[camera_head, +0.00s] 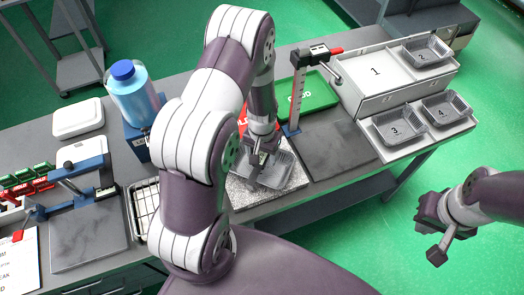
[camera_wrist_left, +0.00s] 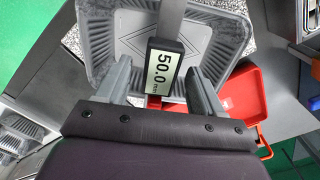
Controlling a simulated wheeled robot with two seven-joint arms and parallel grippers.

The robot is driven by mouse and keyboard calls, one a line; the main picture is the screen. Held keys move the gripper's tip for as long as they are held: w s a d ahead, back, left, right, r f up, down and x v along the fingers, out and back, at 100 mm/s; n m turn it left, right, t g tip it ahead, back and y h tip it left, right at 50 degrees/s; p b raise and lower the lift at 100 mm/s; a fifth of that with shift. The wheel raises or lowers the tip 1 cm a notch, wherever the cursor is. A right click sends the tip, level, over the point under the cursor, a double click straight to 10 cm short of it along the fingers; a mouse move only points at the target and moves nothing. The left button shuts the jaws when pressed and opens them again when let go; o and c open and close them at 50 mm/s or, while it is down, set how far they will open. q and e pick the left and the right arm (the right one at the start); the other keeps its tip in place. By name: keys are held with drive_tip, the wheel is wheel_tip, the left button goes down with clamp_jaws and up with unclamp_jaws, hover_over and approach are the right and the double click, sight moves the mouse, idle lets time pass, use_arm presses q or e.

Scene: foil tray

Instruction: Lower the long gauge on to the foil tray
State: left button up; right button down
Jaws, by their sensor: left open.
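The foil tray (camera_head: 283,173) is a grey ribbed tray on a speckled silver mat near the table's front edge. It fills the top of the left wrist view (camera_wrist_left: 100,40). A gauge with a grey bar and a dark display (camera_wrist_left: 165,70) reading 50.0 mm stands over the tray between my left fingers. My left gripper (camera_head: 262,155) is open around the display, with a finger on each side (camera_wrist_left: 158,76). I cannot tell whether the gauge touches the tray; its lower end is hidden. My right gripper (camera_head: 432,232) looks open and empty, off the table at the right.
A green tray (camera_head: 318,92), a red tray (camera_wrist_left: 245,92) and a white numbered organizer (camera_head: 350,88) are nearby. A blue-capped bottle (camera_head: 133,95) stands at left. A dark plate (camera_head: 340,143) is bare.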

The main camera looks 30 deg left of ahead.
sight(262, 155)
use_arm(q)
wheel_tip(262, 155, up, 13)
drive_tip(key=b, duration=0.2)
drive_tip(key=shift+f, duration=0.15)
idle(0.5)
drive_tip(key=s+d+r+m+t+b, duration=0.1)
drive_tip(key=s+d+b, duration=0.1)
drive_tip(key=s+d, duration=0.3)
drive_tip(key=s, duration=0.4)
drive_tip(key=shift+s+b, duration=0.15)
drive_tip(key=shift+b, duration=0.15)
drive_tip(key=shift+s+d+r, duration=0.1)
drive_tip(key=shift+s+d, duration=0.05)
drive_tip(key=shift+d, duration=0.05)
